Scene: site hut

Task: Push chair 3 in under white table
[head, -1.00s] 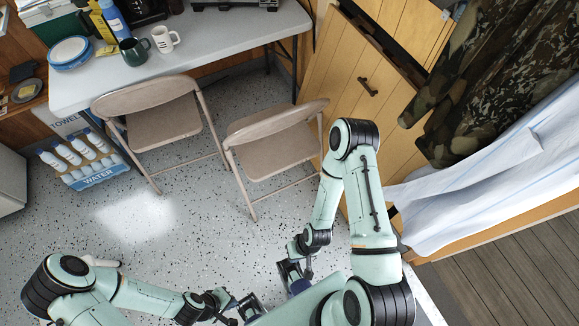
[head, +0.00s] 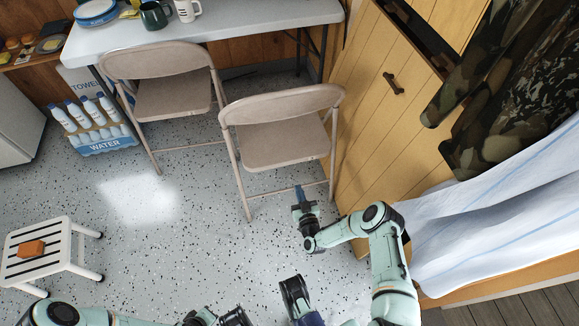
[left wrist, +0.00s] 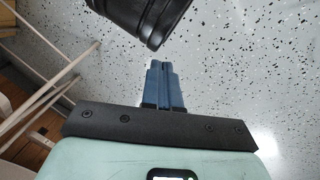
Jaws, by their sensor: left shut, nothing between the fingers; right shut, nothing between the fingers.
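Two beige folding chairs stand at the white table (head: 240,25); no number shows on either. The left chair (head: 170,98) has its seat partly beneath the table's front edge. The right chair (head: 270,143) stands further out, near the table's right end and beside the wooden cabinet, its backrest towards me. My right gripper (head: 298,190) is shut and empty, low in front of the right chair, by its lower crossbar; I cannot tell whether it touches. My left gripper (left wrist: 162,66) is shut and empty over the speckled floor in the left wrist view; its fingertips are not clear in the head view.
A wooden cabinet (head: 370,125) stands close on the right, with camouflage clothing (head: 510,120) and a bed with white bedding (head: 500,215). A slatted stool (head: 62,262) holding an orange block (head: 31,249) stands at lower left. A water-bottle rack (head: 98,130) stands beneath the table's left end.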

